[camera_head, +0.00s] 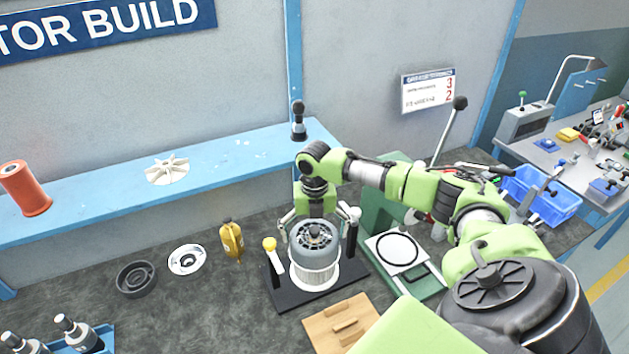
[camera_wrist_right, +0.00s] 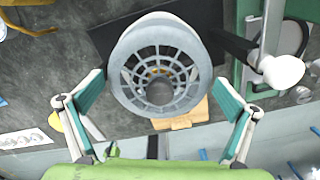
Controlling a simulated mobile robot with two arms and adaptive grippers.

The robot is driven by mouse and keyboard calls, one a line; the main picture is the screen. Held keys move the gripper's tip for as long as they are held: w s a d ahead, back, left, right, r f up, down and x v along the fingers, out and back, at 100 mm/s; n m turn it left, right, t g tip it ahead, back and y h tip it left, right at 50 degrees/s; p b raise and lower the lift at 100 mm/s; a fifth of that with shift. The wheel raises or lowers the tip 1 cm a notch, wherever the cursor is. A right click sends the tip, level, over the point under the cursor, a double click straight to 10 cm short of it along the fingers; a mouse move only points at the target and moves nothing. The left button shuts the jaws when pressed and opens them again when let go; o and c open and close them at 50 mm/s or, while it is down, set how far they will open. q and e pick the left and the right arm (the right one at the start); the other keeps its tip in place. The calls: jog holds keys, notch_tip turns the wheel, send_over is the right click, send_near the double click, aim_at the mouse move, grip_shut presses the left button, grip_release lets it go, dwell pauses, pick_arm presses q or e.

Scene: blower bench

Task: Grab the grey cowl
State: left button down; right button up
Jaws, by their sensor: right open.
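The grey cowl (camera_head: 314,256) is a rounded cap with a round slotted grille on top. It sits on a white ribbed cylinder (camera_head: 314,278) on a black base plate (camera_head: 286,300). In the right wrist view the cowl (camera_wrist_right: 126,56) fills the upper middle, its grille facing the camera. My right gripper (camera_head: 318,228) is open over the cowl, one finger on each side of it. In the wrist view the fingers stand wide, with visible gaps to the cowl. My left gripper is not in view.
A wooden block (camera_head: 340,322) lies in front.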

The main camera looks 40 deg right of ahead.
jog(key=c, duration=1.2)
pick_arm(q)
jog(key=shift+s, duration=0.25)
pick_arm(e)
jog(key=shift+o, duration=0.2)
jog(key=shift+r, duration=0.1)
